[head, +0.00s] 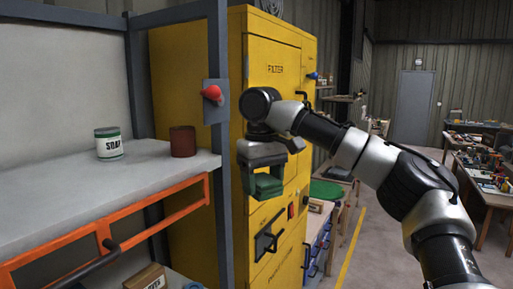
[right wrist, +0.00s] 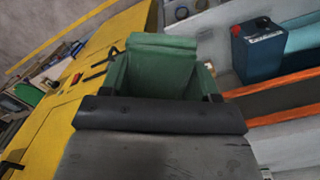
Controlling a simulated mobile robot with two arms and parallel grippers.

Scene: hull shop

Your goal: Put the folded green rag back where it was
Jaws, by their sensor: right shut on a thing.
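My right gripper (head: 264,165) hangs in front of the yellow filter cabinet, pointing down. It is shut on the folded green rag (head: 264,186), which hangs below the jaws, clear of the shelf. In the right wrist view the green rag (right wrist: 160,72) shows beyond the dark gripper jaw (right wrist: 160,114), with folds standing up at its sides. Part of the rag is hidden by the jaws. My left gripper is not in view.
A grey bench top (head: 60,195) with orange rails stands at left, holding a soap tin (head: 109,143) and a brown-red cup (head: 183,141). Its front is bare. A grey post with a red knob (head: 212,93) stands beside the yellow cabinet (head: 185,80).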

